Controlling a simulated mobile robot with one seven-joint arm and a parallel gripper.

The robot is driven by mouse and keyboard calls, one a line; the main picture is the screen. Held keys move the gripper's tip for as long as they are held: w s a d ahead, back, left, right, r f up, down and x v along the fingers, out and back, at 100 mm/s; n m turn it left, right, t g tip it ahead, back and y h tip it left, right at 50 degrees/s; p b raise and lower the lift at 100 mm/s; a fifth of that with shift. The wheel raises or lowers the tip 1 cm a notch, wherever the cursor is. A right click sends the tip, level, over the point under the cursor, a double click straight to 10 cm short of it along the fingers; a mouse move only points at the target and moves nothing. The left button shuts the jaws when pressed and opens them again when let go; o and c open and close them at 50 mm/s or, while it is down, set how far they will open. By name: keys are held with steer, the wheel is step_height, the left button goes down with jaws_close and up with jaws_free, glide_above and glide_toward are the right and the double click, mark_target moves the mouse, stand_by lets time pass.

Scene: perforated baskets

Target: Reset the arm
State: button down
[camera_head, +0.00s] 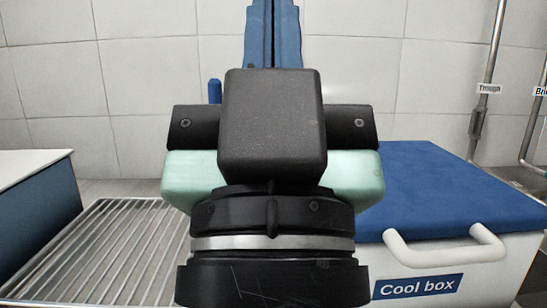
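The end of my arm with my gripper (272,130) fills the middle of the head view, close to the camera. I see a black block, black side pieces, a pale green body and a black wrist ring with a silver band. No fingertips can be made out, so I cannot tell whether the gripper is open or shut, or whether it holds anything.
A white cool box (520,255) with a blue lid and white handle stands at the right. A metal wire rack (90,250) lies at the left, beside a blue-sided counter (45,205). Blue upright strips (272,30) show behind my arm. Pipes (485,90) run up the tiled wall.

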step_height(320, 180, up, 29)
steer(key=p, duration=2.7)
steer(key=shift+r, duration=0.2)
